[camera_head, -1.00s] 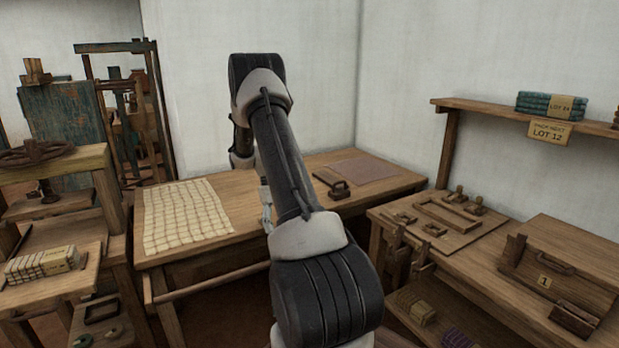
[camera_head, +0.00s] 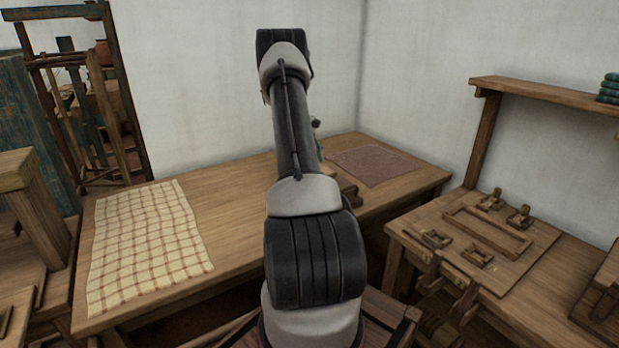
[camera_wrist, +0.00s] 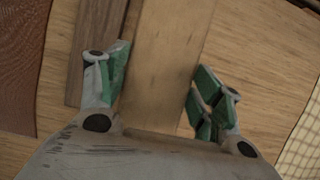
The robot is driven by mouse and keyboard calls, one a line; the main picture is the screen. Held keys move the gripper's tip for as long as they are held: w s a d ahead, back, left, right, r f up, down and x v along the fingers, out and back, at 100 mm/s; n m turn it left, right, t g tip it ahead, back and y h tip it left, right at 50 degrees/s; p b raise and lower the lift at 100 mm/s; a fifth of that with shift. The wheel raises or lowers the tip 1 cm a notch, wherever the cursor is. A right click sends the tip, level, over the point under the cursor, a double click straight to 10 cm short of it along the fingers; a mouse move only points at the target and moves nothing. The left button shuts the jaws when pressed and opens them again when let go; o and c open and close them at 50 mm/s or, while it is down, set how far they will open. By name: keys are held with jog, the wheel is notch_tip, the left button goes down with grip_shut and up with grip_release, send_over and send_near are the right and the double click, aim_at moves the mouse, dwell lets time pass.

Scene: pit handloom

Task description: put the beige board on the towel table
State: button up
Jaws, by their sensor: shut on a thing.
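In the wrist view, the beige board (camera_wrist: 165,50) is a plain pale plank running up the picture between the green-padded fingers of my gripper (camera_wrist: 160,88). My gripper is shut on it. The towel table (camera_head: 235,212) stands against the back wall, with a cream checked towel (camera_head: 148,245) at its left end. The towel also shows at the right edge of the wrist view (camera_wrist: 302,145). The tabletop lies below the board; I cannot tell whether they touch. In the head view my arm hides the board and most of my gripper.
A brown mat (camera_head: 374,166) lies at the table's right end. A dark wooden piece (camera_wrist: 92,45) lies left of the board in the wrist view. A side bench (camera_head: 540,272) with wooden frames and tools stands at the right. Tabletop between towel and arm is clear.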

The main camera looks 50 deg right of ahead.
notch_tip(320, 180, down, 9)
jog(key=shift+f, duration=0.1)
dwell(0.3)
jog(key=o, duration=1.1)
